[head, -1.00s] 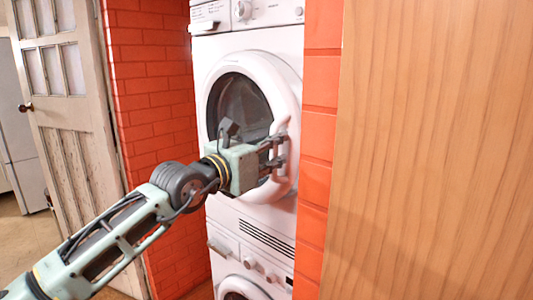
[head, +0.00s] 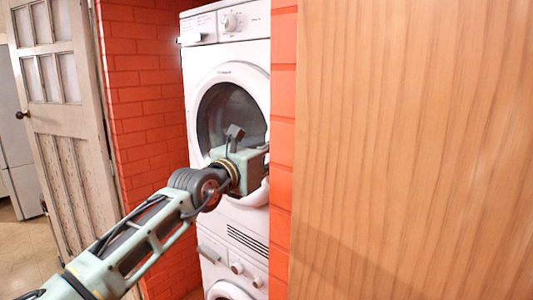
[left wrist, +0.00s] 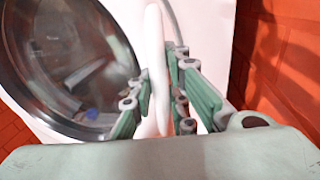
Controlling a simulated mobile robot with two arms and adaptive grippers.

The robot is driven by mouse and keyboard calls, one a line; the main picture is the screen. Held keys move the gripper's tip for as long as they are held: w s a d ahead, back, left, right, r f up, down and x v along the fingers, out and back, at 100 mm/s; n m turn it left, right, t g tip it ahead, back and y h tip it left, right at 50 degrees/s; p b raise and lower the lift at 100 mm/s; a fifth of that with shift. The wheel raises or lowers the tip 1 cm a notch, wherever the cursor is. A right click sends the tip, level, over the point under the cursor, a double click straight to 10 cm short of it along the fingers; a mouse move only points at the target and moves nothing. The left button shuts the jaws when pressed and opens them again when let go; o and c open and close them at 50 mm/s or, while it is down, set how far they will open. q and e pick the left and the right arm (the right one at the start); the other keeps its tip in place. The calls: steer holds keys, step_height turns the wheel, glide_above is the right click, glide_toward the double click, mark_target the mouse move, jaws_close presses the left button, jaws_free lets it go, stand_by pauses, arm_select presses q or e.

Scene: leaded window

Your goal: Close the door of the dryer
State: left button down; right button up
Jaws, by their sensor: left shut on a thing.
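The white dryer (head: 228,52) stands in a brick alcove, stacked above another white machine. Its round door (head: 205,80) has a white rim and dark glass, and it looks shut or nearly shut; I cannot tell if it is latched. The glass (left wrist: 70,60) fills the left of the left wrist view. My left gripper (left wrist: 163,105) is shut on the white door handle (left wrist: 155,60), with a finger on each side of it. My right gripper is not in view.
An orange brick edge (head: 283,150) and a large wooden panel (head: 410,150) stand close on the right and cover the dryer's right side. A lower machine (head: 225,290) sits beneath. A paned wooden door (head: 62,110) is at the left, with open floor (head: 30,255) beside it.

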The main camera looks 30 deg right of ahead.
arm_select(q)
steer(key=c, duration=2.2)
jaws_free()
steer(key=shift+s+d+r, duration=0.15)
steer(key=shift+d+r, duration=0.05)
steer(key=shift+r, duration=0.1)
steer(key=shift+o, duration=1)
steer(key=shift+d+f, duration=0.1)
steer(key=shift+d, duration=0.15)
steer(key=shift+d+f, duration=0.15)
steer(key=shift+d, duration=0.15)
steer(key=shift+a, duration=0.35)
steer(key=shift+a, duration=0.1)
steer(key=v, duration=1.1)
steer(key=shift+a, duration=0.4)
